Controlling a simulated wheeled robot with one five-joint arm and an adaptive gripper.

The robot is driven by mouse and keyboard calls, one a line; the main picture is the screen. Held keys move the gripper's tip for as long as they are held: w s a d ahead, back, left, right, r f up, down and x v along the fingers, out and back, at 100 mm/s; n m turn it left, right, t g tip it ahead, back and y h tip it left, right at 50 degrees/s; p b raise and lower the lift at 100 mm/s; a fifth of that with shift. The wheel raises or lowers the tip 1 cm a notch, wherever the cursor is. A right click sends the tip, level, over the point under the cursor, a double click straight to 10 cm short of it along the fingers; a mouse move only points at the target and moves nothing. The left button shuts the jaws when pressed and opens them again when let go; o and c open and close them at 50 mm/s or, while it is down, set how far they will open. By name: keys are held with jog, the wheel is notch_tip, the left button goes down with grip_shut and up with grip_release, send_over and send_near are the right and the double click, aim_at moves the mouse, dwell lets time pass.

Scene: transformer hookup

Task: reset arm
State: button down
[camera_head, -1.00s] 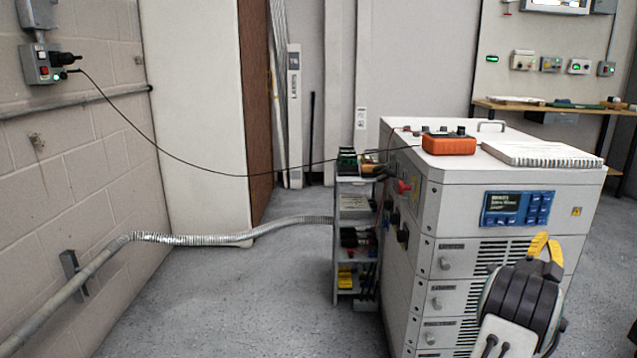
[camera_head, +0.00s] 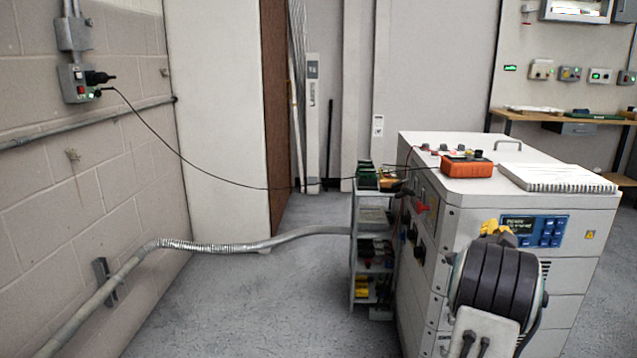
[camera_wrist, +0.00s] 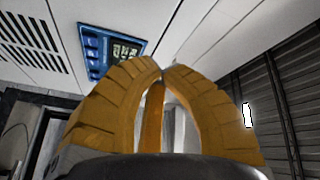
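My gripper (camera_head: 499,229) shows at the lower right of the head view, in front of the white cabinet (camera_head: 478,190) and its blue display panel (camera_head: 535,231). In the wrist view, the yellow fingers of my gripper (camera_wrist: 161,72) meet at their tips, with nothing visible between them. The blue panel also shows in the wrist view (camera_wrist: 106,52), beyond the fingers. My arm hides part of the cabinet's front.
A black cable runs from a wall socket box (camera_head: 76,83) towards the cart. Floor (camera_head: 250,310) is clear at left.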

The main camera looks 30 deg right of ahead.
jog(key=w+a+r+n+t+y+p, duration=0.2)
jog(key=w+a+r+n+y+p, duration=0.3)
jog(key=w+a+r+p, duration=0.5)
jog(key=w+a+r+n+y+p, duration=0.1)
jog(key=a+r+n+y+p, duration=0.2)
jog(key=a, duration=0.7)
jog(key=a+r+n+y+p, duration=0.2)
jog(key=a+n+p, duration=0.1)
jog(key=a, duration=0.8)
jog(key=s+a+r+n+g+y+p, duration=0.2)
jog(key=s+a+r+n+p, duration=0.15)
jog(key=a, duration=0.35)
jog(key=s+a+r+n+g+y+p, duration=0.1)
jog(key=s+a+r+n+y+p, duration=0.1)
jog(key=s+a+p, duration=0.45)
jog(key=s+a+r+n+g+y+p, duration=0.2)
jog(key=s+a+n+p, duration=0.1)
jog(key=a, duration=0.6)
jog(key=s+a+r+n+g+y+p, duration=0.1)
jog(key=s+a+n+p, duration=0.3)
jog(key=s, duration=0.5)
jog(key=shift+s+a+r+g+p, duration=0.15)
jog(key=shift+a+r+g+p, duration=0.15)
jog(key=shift+r+g, duration=0.25)
